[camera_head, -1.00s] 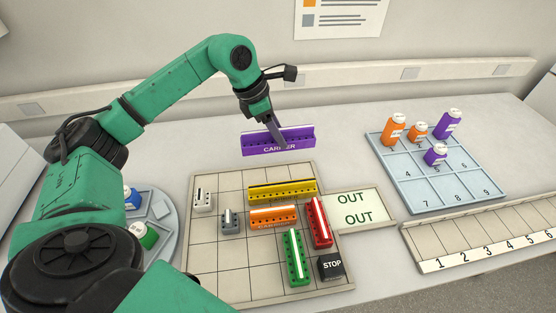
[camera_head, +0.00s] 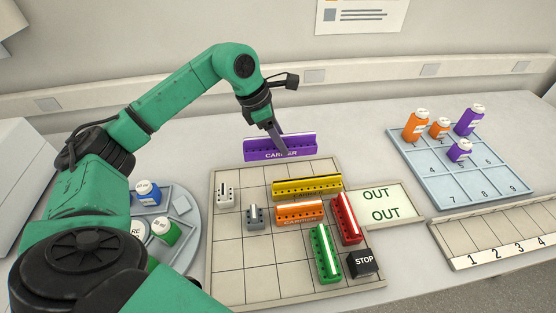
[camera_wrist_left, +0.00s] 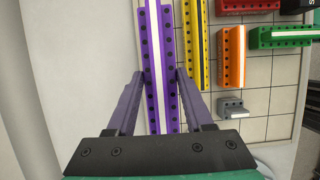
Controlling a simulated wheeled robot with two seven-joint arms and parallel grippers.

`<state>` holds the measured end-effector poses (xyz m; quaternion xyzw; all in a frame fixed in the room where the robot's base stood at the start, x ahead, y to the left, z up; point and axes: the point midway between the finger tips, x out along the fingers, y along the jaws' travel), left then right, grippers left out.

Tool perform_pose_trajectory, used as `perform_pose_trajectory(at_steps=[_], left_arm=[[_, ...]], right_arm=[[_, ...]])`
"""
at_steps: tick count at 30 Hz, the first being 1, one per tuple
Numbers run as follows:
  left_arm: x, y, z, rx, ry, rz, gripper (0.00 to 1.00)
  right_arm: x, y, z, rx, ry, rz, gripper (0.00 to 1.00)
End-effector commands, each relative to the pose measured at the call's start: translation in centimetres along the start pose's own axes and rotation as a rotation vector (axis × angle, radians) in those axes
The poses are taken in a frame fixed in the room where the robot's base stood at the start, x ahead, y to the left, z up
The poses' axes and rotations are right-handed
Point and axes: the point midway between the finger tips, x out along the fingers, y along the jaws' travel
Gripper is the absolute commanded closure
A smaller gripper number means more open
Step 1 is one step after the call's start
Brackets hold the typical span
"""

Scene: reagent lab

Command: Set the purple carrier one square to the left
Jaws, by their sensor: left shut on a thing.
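The purple carrier (camera_head: 265,149) is a long rack with a white strip and a "CARRIER" label. My left gripper (camera_head: 278,143) is shut on it, with one finger on each long side in the left wrist view (camera_wrist_left: 157,60). The carrier is at the far edge of the gridded board (camera_head: 228,255), behind the yellow carrier (camera_head: 300,190); it looks raised, but its exact height is unclear. The carrier's near end is partly hidden by the gripper in the wrist view. My right gripper is not in view.
The board also bears an orange carrier (camera_head: 299,213), a red carrier (camera_head: 347,218), a green carrier (camera_head: 325,254), a grey piece (camera_head: 255,217), a white piece (camera_head: 225,192) and a black STOP block (camera_head: 362,262). An OUT plate (camera_head: 405,200) adjoins at right. The board's near-left squares are clear.

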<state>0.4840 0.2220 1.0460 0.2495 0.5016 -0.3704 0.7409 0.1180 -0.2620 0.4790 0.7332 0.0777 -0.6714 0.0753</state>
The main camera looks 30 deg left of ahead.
Motion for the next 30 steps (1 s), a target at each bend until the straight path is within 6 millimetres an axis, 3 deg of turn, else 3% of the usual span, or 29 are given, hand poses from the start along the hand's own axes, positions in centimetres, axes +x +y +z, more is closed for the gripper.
perform_pose_trajectory(at_steps=[5, 12, 22, 23, 25, 30], left_arm=[[3.7, 0.0, -1.6, -0.003, 0.001, -0.002, 1.00], [7.5, 0.0, -3.1, -0.001, -0.001, -0.001, 1.00], [8.3, 0.1, -3.4, 0.000, -0.002, 0.002, 1.00], [8.3, 0.1, -3.4, -0.001, -0.001, 0.002, 0.44], [8.1, 0.1, -3.4, -0.001, -0.001, 0.002, 0.18], [8.1, 0.1, -3.4, -0.001, -0.001, 0.002, 0.18]], right_arm=[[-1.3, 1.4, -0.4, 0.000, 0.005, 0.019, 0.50], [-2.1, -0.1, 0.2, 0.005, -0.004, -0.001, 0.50], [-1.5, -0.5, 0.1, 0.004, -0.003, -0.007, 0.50], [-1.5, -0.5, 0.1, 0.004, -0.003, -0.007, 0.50], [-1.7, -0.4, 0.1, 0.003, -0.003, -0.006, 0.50], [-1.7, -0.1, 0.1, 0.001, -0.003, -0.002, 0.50]])
